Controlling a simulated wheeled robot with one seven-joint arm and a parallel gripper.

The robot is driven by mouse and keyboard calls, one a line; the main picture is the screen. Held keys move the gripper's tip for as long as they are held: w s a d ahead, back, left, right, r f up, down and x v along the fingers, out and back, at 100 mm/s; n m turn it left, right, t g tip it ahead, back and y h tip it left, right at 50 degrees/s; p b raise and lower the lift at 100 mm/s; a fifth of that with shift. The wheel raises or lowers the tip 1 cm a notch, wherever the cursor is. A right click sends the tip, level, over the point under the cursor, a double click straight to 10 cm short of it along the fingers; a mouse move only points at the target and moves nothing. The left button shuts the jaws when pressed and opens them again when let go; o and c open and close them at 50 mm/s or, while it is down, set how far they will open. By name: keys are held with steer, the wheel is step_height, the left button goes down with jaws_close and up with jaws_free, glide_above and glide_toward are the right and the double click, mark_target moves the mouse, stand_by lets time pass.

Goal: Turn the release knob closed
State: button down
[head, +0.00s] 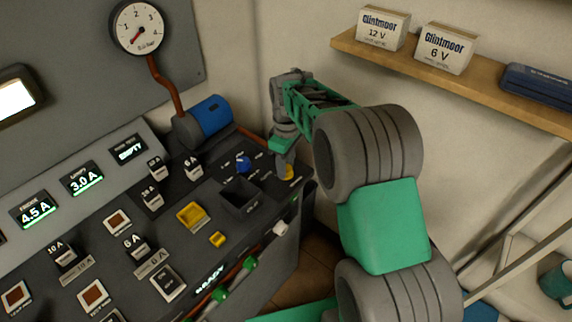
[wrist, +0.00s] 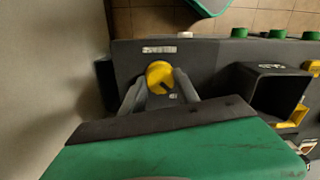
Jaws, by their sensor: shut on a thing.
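The release knob is a round yellow knob (wrist: 159,74) with a dark mark on its face, on the dark console top near its right end. It also shows in the head view (head: 289,173), partly covered by my gripper. My gripper (head: 285,165) reaches down onto it from above. In the wrist view its two grey fingers (wrist: 160,92) stand on either side of the knob and are shut on it. A small white label (wrist: 160,49) lies beside the knob.
An open dark square bin (head: 239,196) and a blue knob (head: 243,163) are left of my gripper. A blue cylinder (head: 211,115) and a pressure gauge (head: 138,26) stand behind. A wooden shelf (head: 490,75) with boxes hangs on the right wall.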

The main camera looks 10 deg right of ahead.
steer(key=c, duration=0.9)
jaws_free()
steer(key=shift+r, duration=0.1)
step_height(320, 180, up, 8)
steer(key=shift+w+f+b, duration=0.1)
steer(key=shift+f+b, duration=0.1)
steer(key=shift+b, duration=0.1)
steer(key=s+m+t, duration=0.3)
steer(key=s+m, duration=0.6)
steer(key=s, duration=1.1)
steer(key=shift+s+f+t, duration=0.25)
steer(key=shift+s+t, duration=0.05)
steer(key=shift+t, duration=0.1)
